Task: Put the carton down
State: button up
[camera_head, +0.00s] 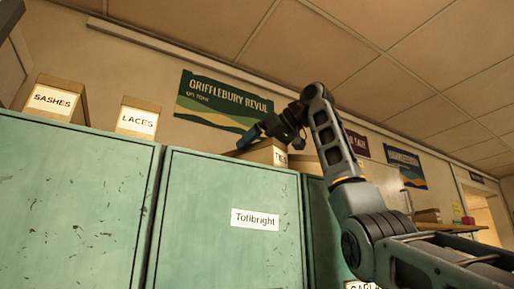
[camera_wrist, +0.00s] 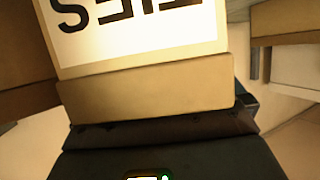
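The carton (camera_head: 262,153) is tan with a white label and shows at the top of the middle green locker (camera_head: 225,195). My gripper (camera_head: 252,137) reaches over it from above and appears shut on it. In the wrist view the carton (camera_wrist: 150,95) fills the upper middle, close against the dark gripper body. Its label (camera_wrist: 140,30) is upside down and cut off by the frame, ending in "ES". The fingertips are not clear in the wrist view. I cannot tell whether the carton's underside touches the locker top, as the locker's front edge hides it.
Cartons labelled SASHES (camera_head: 55,100) and LACES (camera_head: 137,118) stand on the left locker (camera_head: 75,200). Another carton (camera_head: 303,163) stands just right of the held one. The middle locker bears a "Tollbright" label (camera_head: 255,219). Posters hang on the wall behind.

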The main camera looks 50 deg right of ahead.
jog(key=shift+r, duration=0.15)
jog(key=b+v, duration=0.2)
jog(key=v, duration=1)
jog(key=shift+d, duration=0.1)
jog(key=shift+w, duration=0.1)
